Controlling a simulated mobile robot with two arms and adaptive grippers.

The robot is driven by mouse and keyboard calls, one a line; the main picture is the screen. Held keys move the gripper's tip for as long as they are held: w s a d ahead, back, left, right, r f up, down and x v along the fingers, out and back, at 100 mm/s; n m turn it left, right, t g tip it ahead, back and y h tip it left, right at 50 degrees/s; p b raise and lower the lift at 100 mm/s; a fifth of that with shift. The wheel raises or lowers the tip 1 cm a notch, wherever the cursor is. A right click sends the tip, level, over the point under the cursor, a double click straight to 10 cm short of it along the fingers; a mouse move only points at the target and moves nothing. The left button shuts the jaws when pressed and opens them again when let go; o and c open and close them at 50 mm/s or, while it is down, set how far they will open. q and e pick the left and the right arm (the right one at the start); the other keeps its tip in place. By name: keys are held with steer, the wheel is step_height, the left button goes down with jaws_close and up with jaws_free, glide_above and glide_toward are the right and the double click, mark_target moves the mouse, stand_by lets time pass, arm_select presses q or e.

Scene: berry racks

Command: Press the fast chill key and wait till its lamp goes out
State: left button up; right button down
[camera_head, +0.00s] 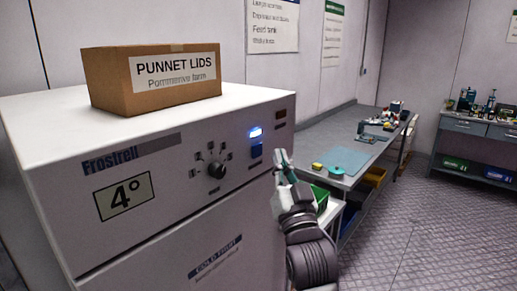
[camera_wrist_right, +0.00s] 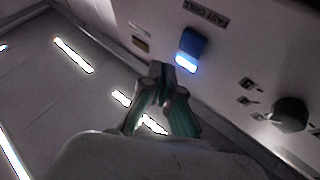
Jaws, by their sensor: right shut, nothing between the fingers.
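The fast chill key (camera_head: 257,151) is a dark blue key on the front panel of the white Frostrell chiller (camera_head: 150,205). Its lamp (camera_head: 255,132) just above it glows bright blue-white. In the right wrist view the key (camera_wrist_right: 194,42) and the lit lamp (camera_wrist_right: 186,63) show beside an upside-down label (camera_wrist_right: 206,14). My right gripper (camera_head: 281,157) is shut and empty, to the right of the key in the head view. In the wrist view its fingertips (camera_wrist_right: 161,70) appear beside the lamp and apart from the key. My left gripper is out of view.
A black dial (camera_head: 216,170) and a 4° display (camera_head: 124,196) sit left of the key. A small brown piece (camera_head: 281,114) is at the panel's upper right. A cardboard punnet-lid box (camera_head: 112,98) stands on top. A workbench (camera_head: 330,135) runs behind my right arm; open floor lies right.

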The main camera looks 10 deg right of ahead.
steer(key=shift+s+d, duration=0.8)
steer(key=shift+s, duration=0.15)
steer(key=shift+f, duration=0.1)
